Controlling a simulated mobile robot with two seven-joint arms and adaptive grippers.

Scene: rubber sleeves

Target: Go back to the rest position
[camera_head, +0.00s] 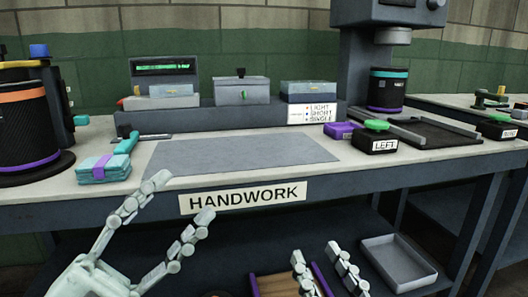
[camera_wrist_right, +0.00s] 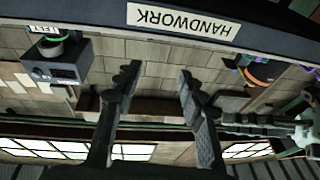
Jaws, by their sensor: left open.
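My left gripper (camera_head: 182,198) is in front of the workbench at the lower left of the head view. Its two pale fingers are spread wide with nothing between them. My right gripper (camera_head: 316,252) shows only as two finger ends at the bottom edge of the head view, in front of the lower shelf. In the right wrist view its dark fingers (camera_wrist_right: 160,70) are apart and empty. That view is upside down, with the bench edge and its HANDWORK sign (camera_wrist_right: 185,22) at the top. Neither gripper visibly touches anything.
The bench holds a grey mat (camera_head: 240,154), a teal bundle (camera_head: 104,168), a black cylinder (camera_head: 28,125) at left, and a LEFT button box (camera_head: 375,139) by a press (camera_head: 356,60). The mat is bare. A grey tray (camera_head: 398,262) lies on the lower shelf.

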